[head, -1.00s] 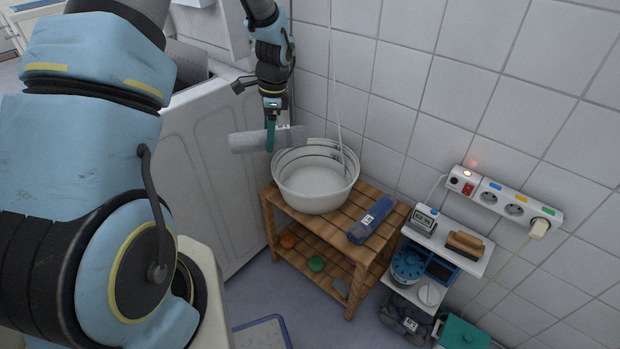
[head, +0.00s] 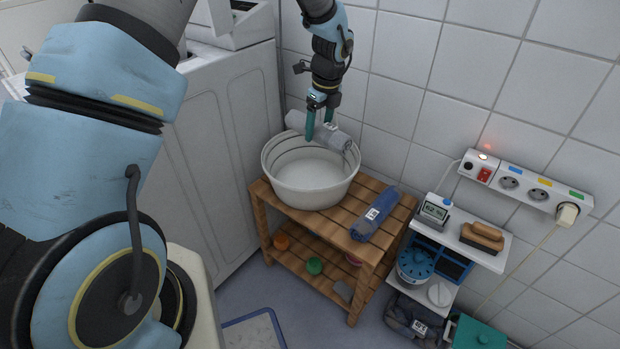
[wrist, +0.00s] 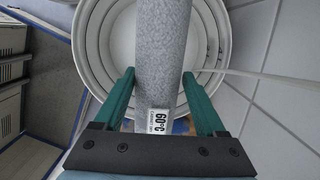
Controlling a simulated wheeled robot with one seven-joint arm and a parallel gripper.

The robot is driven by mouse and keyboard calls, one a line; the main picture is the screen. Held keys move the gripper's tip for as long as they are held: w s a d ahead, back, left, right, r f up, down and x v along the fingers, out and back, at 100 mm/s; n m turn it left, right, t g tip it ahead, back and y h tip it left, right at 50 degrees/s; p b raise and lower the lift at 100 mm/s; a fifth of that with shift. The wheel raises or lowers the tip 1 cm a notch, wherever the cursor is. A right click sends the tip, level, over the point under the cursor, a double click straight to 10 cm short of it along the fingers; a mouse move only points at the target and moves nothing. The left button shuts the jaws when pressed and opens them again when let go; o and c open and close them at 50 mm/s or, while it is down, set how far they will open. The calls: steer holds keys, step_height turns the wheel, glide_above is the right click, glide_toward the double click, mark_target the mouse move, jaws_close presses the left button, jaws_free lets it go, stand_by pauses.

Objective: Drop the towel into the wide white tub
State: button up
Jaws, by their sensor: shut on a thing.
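The towel is a grey roll (head: 332,134) with a white label; it also shows in the wrist view (wrist: 163,60), where the label reads 60°C. My gripper (head: 320,128), with green fingers, is shut on the towel and holds it above the back part of the wide white tub (head: 290,188). In the wrist view my fingers (wrist: 163,100) stand on either side of the towel and the tub rim (wrist: 85,50) rings it below. The tub looks empty where its inside shows; the towel hides part of the back rim.
The tub stands on a slatted wooden bench (head: 335,219) beside a rolled blue cloth (head: 374,214). A white washing machine (head: 225,130) is at left, a tiled wall behind. A thin pale cord shows in the wrist view (wrist: 270,75).

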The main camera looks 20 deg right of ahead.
steer(key=shift+f+b, duration=0.55)
steer(key=shift+f, duration=0.4)
steer(key=o, duration=1.5)
steer(key=r, duration=0.3)
steer(key=s+r, duration=0.1)
steer(key=r, duration=0.3)
steer(key=r+p, duration=0.1)
steer(key=r, duration=0.2)
steer(key=shift+s+d+r, duration=0.2)
steer(key=shift+d+r, duration=0.1)
steer(key=shift+r, duration=0.1)
